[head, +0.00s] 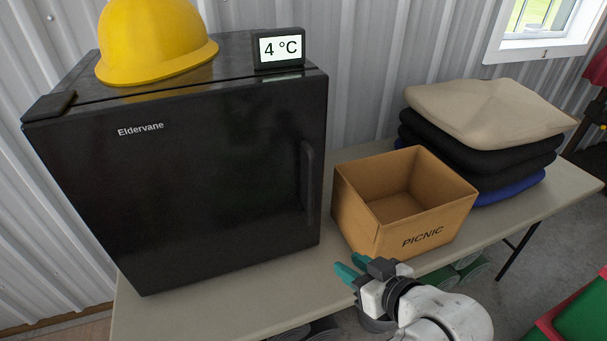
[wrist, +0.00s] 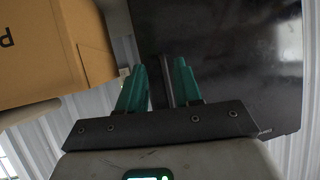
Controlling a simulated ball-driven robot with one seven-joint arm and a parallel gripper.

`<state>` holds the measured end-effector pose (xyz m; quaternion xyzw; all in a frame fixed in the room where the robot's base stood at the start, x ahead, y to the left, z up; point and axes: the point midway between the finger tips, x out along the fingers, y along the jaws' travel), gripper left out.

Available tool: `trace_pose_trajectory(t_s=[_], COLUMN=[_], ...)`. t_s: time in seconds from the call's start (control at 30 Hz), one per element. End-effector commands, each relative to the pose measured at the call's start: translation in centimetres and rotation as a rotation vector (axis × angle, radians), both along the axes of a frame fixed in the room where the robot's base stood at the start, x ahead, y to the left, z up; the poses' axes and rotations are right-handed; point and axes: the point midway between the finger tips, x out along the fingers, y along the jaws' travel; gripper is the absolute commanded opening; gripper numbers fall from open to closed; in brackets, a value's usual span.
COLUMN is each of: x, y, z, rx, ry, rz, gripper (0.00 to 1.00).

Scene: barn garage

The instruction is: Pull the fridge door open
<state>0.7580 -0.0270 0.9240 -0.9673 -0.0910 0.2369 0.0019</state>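The black Eldervane fridge (head: 180,170) stands on the left of the table with its door shut. Its dark vertical handle (head: 308,185) is on the right side of the door front. My gripper (head: 347,265) is in front of the table edge, low and to the right of the handle, with its teal fingers apart. In the wrist view the fridge front (wrist: 230,60) fills the right side. The fingers of my gripper (wrist: 160,67) are open there, and a grey bar that looks like the handle shows between them, apparently farther off. Nothing is held.
An open cardboard box marked PICNIC (head: 375,215) stands right of the fridge, close behind my gripper. Folded cushions (head: 490,115) are stacked farther right on the table (head: 215,285). A yellow hard hat (head: 150,40) and a 4 °C display (head: 280,47) sit on the fridge.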

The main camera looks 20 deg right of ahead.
Motion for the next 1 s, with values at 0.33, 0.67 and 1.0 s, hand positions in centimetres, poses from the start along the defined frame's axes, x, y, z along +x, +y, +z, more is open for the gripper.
trace_pose_trajectory(t_s=[0.33,0.67,1.0], x=[5.2,9.8,14.7], y=[0.6,1.5,2.5], z=[12.1,12.4,12.3], rx=[0.041,0.043,0.042], ry=[-0.472,-0.479,-0.477], rz=[0.009,0.009,0.009], gripper=[0.34,0.34,0.34])
